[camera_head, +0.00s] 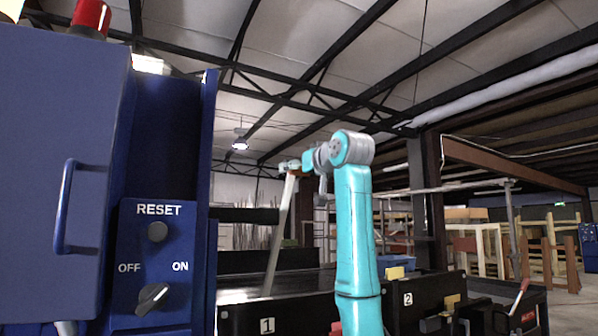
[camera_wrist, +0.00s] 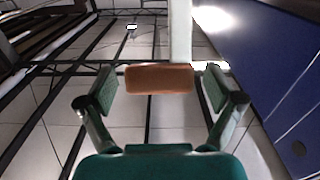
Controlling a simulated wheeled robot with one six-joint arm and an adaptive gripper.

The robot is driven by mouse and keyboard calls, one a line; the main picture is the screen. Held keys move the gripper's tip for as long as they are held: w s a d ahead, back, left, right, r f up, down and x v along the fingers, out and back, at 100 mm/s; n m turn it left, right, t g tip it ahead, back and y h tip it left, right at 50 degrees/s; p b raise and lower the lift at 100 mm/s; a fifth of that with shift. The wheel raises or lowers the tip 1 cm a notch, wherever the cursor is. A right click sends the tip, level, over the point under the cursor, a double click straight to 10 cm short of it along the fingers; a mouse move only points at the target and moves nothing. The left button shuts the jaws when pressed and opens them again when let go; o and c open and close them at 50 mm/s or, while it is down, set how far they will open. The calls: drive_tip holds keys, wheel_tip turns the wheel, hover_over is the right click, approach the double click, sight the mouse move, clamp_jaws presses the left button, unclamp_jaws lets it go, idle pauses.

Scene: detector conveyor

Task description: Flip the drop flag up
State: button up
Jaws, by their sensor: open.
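The drop flag is a pale bar (camera_head: 279,235) that stands nearly upright, leaning a little to the right, with its foot at the black conveyor housing. Its upper end is beside my gripper (camera_head: 288,166). In the wrist view the bar (camera_wrist: 181,30) carries an orange-brown block (camera_wrist: 150,79). My gripper (camera_wrist: 162,88) is open, with one finger on each side of this block. Gaps show between the block and both fingers. In the head view the block is small and partly hidden by my gripper.
A blue cabinet (camera_head: 60,150) with a handle and a control panel (camera_head: 155,265) stands close at left; its blue side also shows at right in the wrist view (camera_wrist: 275,60). Black numbered bins (camera_head: 418,296) stand at lower right. The air above the conveyor is mostly clear.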

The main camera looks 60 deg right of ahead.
drive_tip(key=shift+w+d, duration=0.25)
drive_tip(key=shift+w, duration=0.05)
drive_tip(key=shift+c, duration=0.3)
drive_tip(key=c, duration=1.6)
drive_tip(key=shift+s+f, duration=0.1)
